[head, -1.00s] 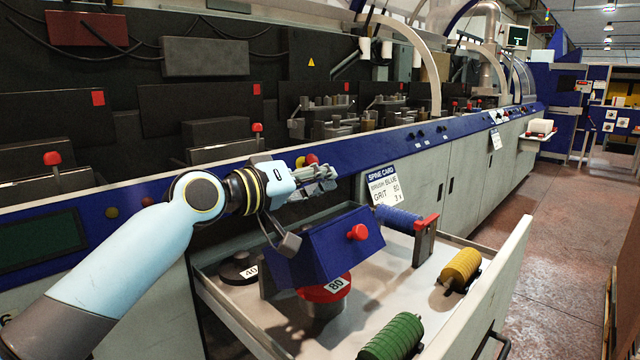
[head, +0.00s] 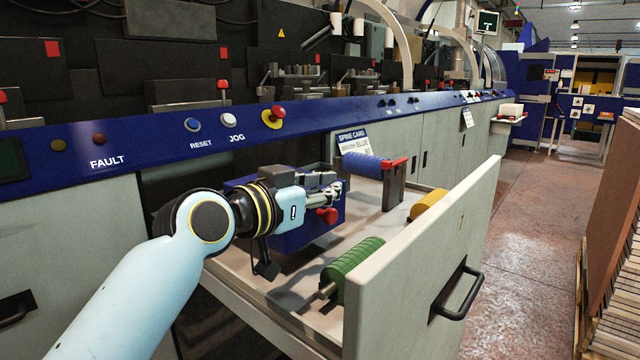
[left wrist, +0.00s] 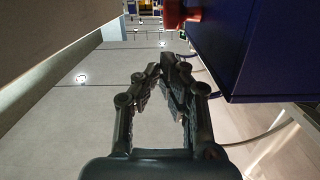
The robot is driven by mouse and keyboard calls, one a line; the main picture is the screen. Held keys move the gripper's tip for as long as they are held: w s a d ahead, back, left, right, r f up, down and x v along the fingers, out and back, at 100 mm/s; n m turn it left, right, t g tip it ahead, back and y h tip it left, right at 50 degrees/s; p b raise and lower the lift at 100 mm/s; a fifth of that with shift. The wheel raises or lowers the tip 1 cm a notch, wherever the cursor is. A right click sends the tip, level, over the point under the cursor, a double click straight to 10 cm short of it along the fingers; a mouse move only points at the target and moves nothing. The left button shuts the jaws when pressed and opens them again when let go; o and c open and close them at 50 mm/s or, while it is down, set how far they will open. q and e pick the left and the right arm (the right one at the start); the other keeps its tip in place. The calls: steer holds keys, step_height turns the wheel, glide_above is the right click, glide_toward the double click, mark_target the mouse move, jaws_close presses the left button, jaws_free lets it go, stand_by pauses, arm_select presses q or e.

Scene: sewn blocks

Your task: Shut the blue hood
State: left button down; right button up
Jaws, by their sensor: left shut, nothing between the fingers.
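The blue hood (head: 292,240) sits in the open drawer (head: 415,275), with a red knob (head: 327,215) on its front. My left forearm and gripper hide much of its top and left side. My left gripper (head: 338,188) is shut and empty, by the hood's upper part near the knob. In the left wrist view, the gripper (left wrist: 160,70) has its fingertips close together. The hood (left wrist: 262,50) fills the upper right there, with the knob (left wrist: 180,12) at the top. I cannot tell whether the hood is fully down. My right gripper is not in view.
A blue brush roll (head: 362,165) on a red-topped stand, a yellow roll (head: 428,205) and a green roll (head: 350,265) lie in the drawer right of the hood. The card (head: 352,145) stands behind. The aisle floor (head: 535,190) is clear.

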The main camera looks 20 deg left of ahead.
arm_select(q)
steer(key=shift+d+f+b, duration=0.1)
steer(key=shift+f+b, duration=0.5)
steer(key=shift+f, duration=0.55)
